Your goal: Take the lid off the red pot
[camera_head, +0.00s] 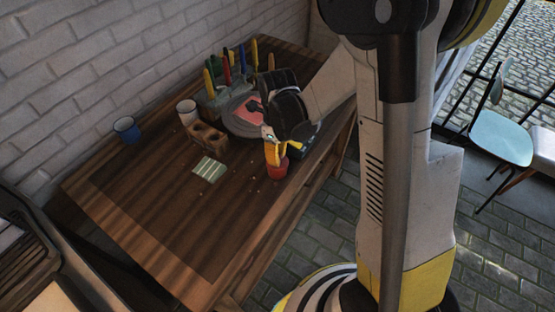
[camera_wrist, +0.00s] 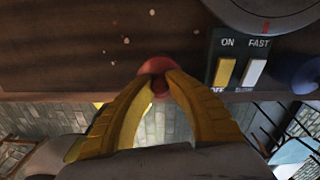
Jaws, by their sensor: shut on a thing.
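The small red pot (camera_head: 277,169) stands near the front edge of the wooden table in the head view. My gripper (camera_head: 272,150) has yellow fingers that point down onto the pot's top. In the wrist view, the fingertips of my gripper (camera_wrist: 158,80) come together over a round red top (camera_wrist: 156,65), which looks like the pot's lid. The fingers are shut on it. The fingers hide most of the lid, and I cannot see whether a gap separates it from the pot.
A turntable (camera_head: 233,124) with a pink plate stands behind my gripper, beside a switch panel (camera_wrist: 239,62). The table's front left is clear.

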